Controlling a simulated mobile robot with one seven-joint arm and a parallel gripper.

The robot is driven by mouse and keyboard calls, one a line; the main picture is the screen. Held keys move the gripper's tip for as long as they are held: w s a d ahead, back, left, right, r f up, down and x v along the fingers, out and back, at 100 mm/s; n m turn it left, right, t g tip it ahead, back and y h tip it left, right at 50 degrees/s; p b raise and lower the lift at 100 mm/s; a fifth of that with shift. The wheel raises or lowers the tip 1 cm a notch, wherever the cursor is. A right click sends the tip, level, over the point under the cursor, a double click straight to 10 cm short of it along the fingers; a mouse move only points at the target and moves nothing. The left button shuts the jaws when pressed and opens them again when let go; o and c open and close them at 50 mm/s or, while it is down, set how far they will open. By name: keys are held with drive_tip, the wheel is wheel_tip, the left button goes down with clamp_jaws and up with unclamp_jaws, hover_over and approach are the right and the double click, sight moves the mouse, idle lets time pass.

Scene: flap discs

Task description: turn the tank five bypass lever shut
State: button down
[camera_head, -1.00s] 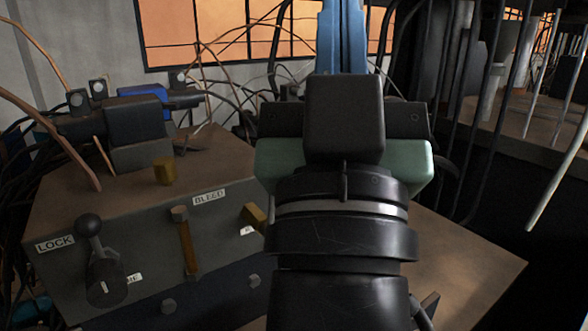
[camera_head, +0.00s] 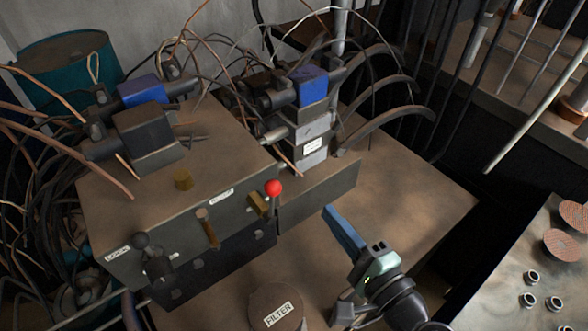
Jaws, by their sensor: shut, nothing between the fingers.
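A dark valve box (camera_head: 180,250) carries several levers on its front face. At its left is a black ball-topped lever (camera_head: 150,255) by a LOCK label. Near the middle a brass lever (camera_head: 208,228) hangs down below a white label. At the right a short brass lever (camera_head: 259,204) sits beside a red ball (camera_head: 273,188). I cannot read a tank five bypass label, so I cannot tell which lever it is. My gripper (camera_head: 330,212) has blue fingers, shut and empty, pointing up-left. It is right of the red ball and apart from it.
A round FILTER cap (camera_head: 278,308) is at the bottom, left of my gripper. Blue-capped valve blocks (camera_head: 312,85) with cables and hoses stand behind. The brown bench top (camera_head: 420,200) right of my gripper is clear. Orange-brown discs (camera_head: 563,245) and metal rings lie on a right-hand table.

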sight(272, 202)
drive_tip(key=w+a+p, duration=0.5)
drive_tip(key=w+a, duration=0.1)
drive_tip(key=a, duration=0.1)
drive_tip(key=shift+a+r, duration=0.15)
drive_tip(key=shift+r, duration=0.15)
idle(0.3)
drive_tip(key=shift+s+a+r+n+b, duration=0.3)
drive_tip(key=shift+s+a+n+b, duration=0.45)
drive_tip(key=shift+b, duration=0.45)
drive_tip(key=shift+w+a, duration=0.1)
